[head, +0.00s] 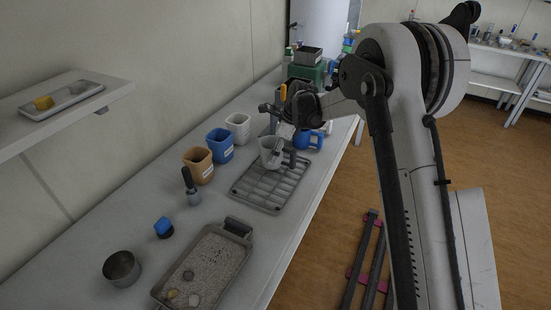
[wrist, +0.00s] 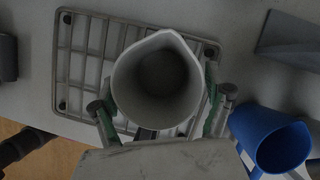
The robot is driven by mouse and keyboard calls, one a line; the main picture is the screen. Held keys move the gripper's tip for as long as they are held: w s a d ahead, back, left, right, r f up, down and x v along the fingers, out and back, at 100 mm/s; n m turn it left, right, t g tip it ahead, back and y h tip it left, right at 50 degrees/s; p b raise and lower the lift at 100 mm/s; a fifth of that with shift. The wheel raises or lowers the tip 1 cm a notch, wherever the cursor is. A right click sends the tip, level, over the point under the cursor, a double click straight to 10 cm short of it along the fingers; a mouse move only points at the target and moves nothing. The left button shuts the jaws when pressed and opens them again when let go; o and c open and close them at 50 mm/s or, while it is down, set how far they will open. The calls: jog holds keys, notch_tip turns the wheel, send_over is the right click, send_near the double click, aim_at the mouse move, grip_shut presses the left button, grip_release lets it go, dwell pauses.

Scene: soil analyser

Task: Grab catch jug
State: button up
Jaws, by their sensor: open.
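A pale grey jug with a pouring lip (wrist: 158,103), which fits the catch jug, stands on the wire rack (wrist: 78,42) in the wrist view, and I look down into its empty-looking inside. In the head view the jug (head: 269,155) is at the far end of the rack, partly hidden by my gripper. My gripper (wrist: 162,108) is open, with one finger on each side of the jug. Whether the fingers touch its wall I cannot tell. No handle of this jug is visible.
A blue jug (wrist: 275,140) stands close to the right finger in the wrist view. In the head view, white (head: 238,127), blue (head: 219,146) and tan (head: 199,165) containers line the wall side. A soil tray (head: 205,262) and metal cup (head: 121,268) are nearer.

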jog(key=shift+a+f, duration=0.15)
jog(key=shift+f, duration=0.2)
jog(key=c, duration=1.3)
jog(key=shift+c, duration=0.2)
